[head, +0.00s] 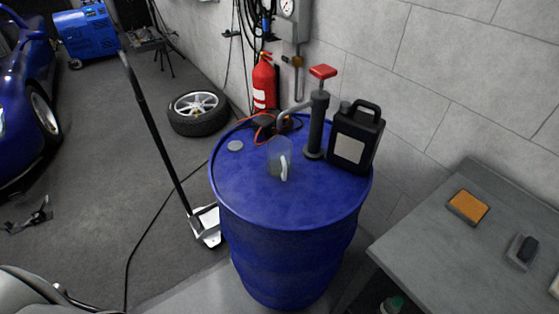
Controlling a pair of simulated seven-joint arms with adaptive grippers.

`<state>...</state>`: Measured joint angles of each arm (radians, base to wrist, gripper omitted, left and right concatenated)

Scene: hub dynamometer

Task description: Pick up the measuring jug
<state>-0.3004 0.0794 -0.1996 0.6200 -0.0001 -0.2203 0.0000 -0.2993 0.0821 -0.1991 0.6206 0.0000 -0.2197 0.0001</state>
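The measuring jug (279,157) is clear and see-through, with a pale handle facing the front. It stands upright on top of the blue drum (255,205), near the middle of the lid. My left gripper (42,211) appears to be the small dark and grey part at the left edge, far from the jug; its fingers are too small to read. My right gripper is not in view. Nothing touches the jug's handle.
A hand pump (316,130) and a black canister (355,138) stand behind and right of the jug. A grey bench (440,250) is at the right. A long-handled jack (206,222) stands left of the drum.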

